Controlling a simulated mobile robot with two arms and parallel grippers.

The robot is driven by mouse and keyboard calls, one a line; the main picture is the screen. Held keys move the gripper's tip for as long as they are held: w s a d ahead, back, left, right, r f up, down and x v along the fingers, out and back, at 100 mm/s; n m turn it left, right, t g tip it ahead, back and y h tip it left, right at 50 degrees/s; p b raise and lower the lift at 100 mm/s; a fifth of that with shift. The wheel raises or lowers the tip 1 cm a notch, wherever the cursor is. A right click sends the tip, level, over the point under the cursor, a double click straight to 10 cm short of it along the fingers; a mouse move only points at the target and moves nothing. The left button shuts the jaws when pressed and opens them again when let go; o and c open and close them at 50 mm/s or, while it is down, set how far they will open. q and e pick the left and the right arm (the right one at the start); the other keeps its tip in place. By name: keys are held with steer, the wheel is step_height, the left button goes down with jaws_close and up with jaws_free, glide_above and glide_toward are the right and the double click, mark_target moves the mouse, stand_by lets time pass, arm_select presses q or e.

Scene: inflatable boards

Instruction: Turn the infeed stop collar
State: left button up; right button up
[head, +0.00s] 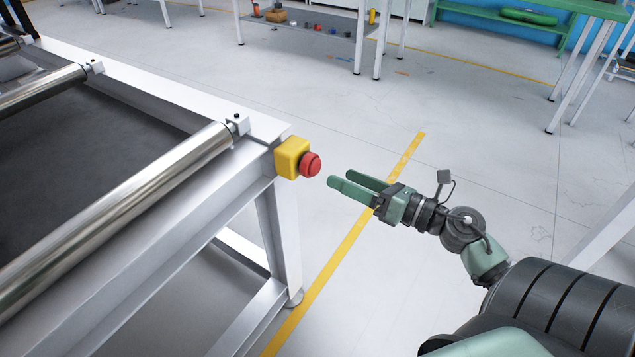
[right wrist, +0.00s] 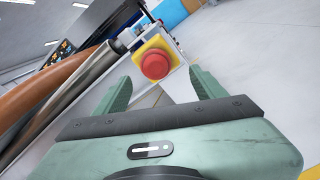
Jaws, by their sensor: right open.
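The infeed stop collar (head: 311,164) is a red round knob on a yellow box (head: 290,157) at the corner of the roller table. In the right wrist view the red collar (right wrist: 155,64) faces the camera in front of the yellow box (right wrist: 169,48). My right gripper (head: 343,179) is open and empty, just to the right of the collar and apart from it in the head view. In the right wrist view its fingers (right wrist: 160,85) lie to either side below the collar. My left gripper is not in view.
The white-framed table (head: 175,92) with metal rollers (head: 130,212) fills the left side. A yellow floor line (head: 345,245) runs beneath my right arm. White-legged benches (head: 378,40) stand at the back. The floor around my gripper is clear.

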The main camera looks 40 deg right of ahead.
mark_target(319, 168)
steer(key=shift+w+a+r+n, duration=0.35)
steer(key=shift+w+a, duration=0.25)
steer(key=shift+a, duration=0.1)
steer(key=p+x, duration=0.1)
steer(key=x, duration=0.4)
steer(key=shift+w+d, duration=0.1)
steer(key=shift+w, duration=0.05)
steer(key=shift+w+a+f, duration=0.15)
steer(key=shift+w+a, duration=0.05)
steer(key=shift+w, duration=0.25)
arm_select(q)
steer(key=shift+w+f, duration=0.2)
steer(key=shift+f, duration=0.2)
